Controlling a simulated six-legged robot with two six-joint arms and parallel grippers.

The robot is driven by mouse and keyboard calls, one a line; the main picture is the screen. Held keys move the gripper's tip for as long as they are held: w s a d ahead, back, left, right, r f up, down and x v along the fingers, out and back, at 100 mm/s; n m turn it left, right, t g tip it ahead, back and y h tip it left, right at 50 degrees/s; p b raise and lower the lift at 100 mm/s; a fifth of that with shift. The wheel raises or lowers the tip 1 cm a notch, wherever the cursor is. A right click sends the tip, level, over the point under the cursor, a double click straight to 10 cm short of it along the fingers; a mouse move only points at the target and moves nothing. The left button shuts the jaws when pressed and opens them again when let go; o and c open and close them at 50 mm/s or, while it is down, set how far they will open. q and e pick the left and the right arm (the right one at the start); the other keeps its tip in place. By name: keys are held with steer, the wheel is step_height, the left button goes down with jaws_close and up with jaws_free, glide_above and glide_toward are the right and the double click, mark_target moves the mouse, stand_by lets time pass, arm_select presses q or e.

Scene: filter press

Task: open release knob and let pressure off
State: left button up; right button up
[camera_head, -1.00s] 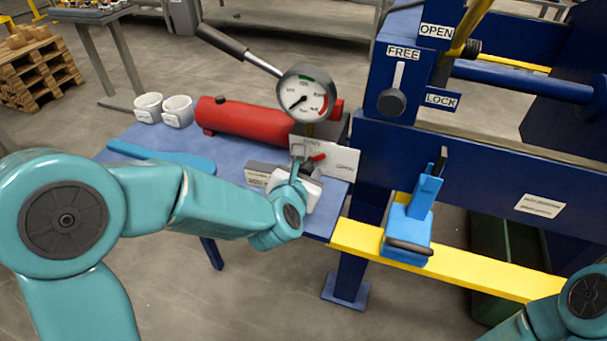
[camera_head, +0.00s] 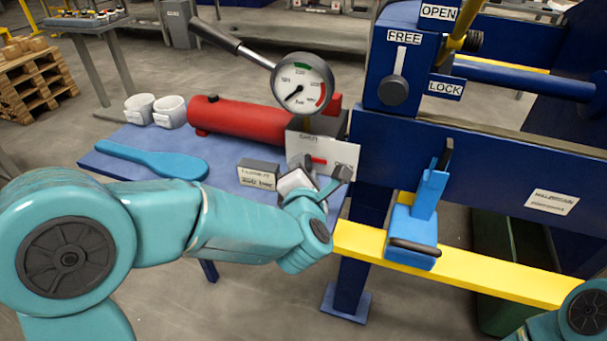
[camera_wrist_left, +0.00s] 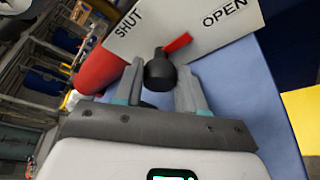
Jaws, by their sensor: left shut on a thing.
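The release knob (camera_wrist_left: 160,72) is black with a red pointer (camera_wrist_left: 178,43), in front of a white plate (camera_wrist_left: 190,22) marked SHUT and OPEN. The pointer lies between the words, leaning towards OPEN. In the head view the plate (camera_head: 338,152) and red pointer (camera_head: 316,160) show, but my gripper partly covers the knob. My left gripper (camera_wrist_left: 160,82) is shut on the knob, with a finger on each side. The round pressure gauge (camera_head: 302,84) above has its needle towards the lower left. My right gripper is out of view; only part of that arm shows.
A red cylinder (camera_head: 240,122) with a long pump lever (camera_head: 214,36) stands behind. Two white cups (camera_head: 170,111) and a blue paddle-shaped thing (camera_head: 150,159) are on the blue table (camera_head: 222,168). The blue press frame (camera_head: 480,165) and yellow beam (camera_head: 480,273) stand at right.

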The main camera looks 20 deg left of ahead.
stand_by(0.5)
arm_select(q)
steer(key=o, duration=0.8)
steer(key=shift+c, duration=0.2)
steer(key=v, duration=1.6)
steer(key=shift+s, duration=0.2)
